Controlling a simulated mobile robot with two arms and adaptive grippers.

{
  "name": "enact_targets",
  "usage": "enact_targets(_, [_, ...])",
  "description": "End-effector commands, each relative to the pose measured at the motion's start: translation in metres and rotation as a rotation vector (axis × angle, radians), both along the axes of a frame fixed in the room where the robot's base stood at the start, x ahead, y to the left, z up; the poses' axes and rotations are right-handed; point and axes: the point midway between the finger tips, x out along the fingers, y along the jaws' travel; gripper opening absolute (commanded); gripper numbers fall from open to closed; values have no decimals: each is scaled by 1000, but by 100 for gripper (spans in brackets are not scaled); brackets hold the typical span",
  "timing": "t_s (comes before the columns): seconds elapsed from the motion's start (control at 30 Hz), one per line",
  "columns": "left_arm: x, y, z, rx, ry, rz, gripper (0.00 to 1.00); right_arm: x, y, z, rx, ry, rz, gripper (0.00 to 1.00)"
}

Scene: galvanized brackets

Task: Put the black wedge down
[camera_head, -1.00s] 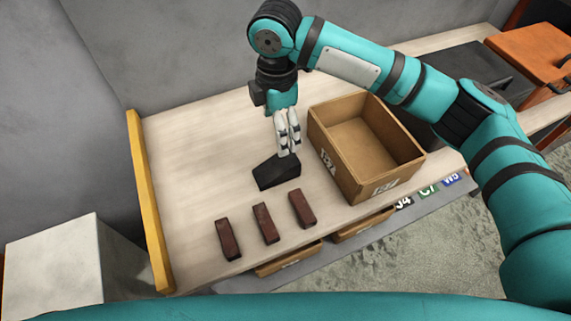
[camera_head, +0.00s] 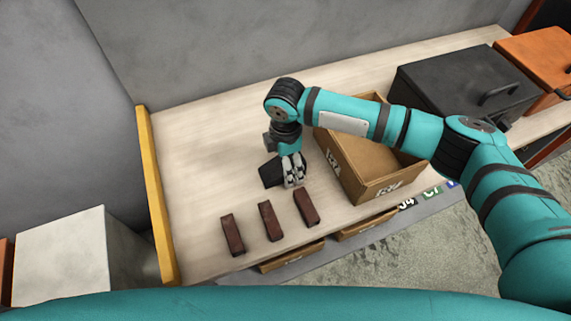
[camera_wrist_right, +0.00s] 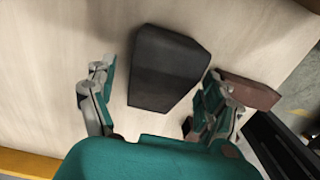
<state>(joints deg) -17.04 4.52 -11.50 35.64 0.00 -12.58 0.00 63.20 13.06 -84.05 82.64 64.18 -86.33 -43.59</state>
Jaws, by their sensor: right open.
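The black wedge (camera_head: 271,173) lies on the light wooden bench, partly hidden behind my right gripper in the head view. My right gripper (camera_head: 294,183) is low over the bench beside the wedge. In the right wrist view the wedge (camera_wrist_right: 167,68) lies on the bench top between and beyond the spread fingers of my right gripper (camera_wrist_right: 150,115). The fingers are open, with a gap visible between the wedge and the left finger. My left gripper is not in view.
Three dark red-brown blocks (camera_head: 270,221) lie in a row in front of the wedge. An open cardboard box (camera_head: 378,189) stands close on the right. A yellow edge strip (camera_head: 156,200) bounds the bench at left. A black case (camera_head: 465,85) stands at the back right. The bench's left part is clear.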

Motion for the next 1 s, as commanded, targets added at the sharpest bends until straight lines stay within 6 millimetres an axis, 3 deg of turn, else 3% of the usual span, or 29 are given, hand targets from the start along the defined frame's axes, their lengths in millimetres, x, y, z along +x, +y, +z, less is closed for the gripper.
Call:
enact_targets(0.23, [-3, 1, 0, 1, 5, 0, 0, 0, 0, -1, 1, -1, 1, 82])
enact_targets(0.83, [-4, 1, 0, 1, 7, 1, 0, 0, 0, -1, 1, -1, 0, 4])
enact_targets(1.0, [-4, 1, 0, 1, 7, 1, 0, 1, 1, 0, 2, -2, 0, 1])
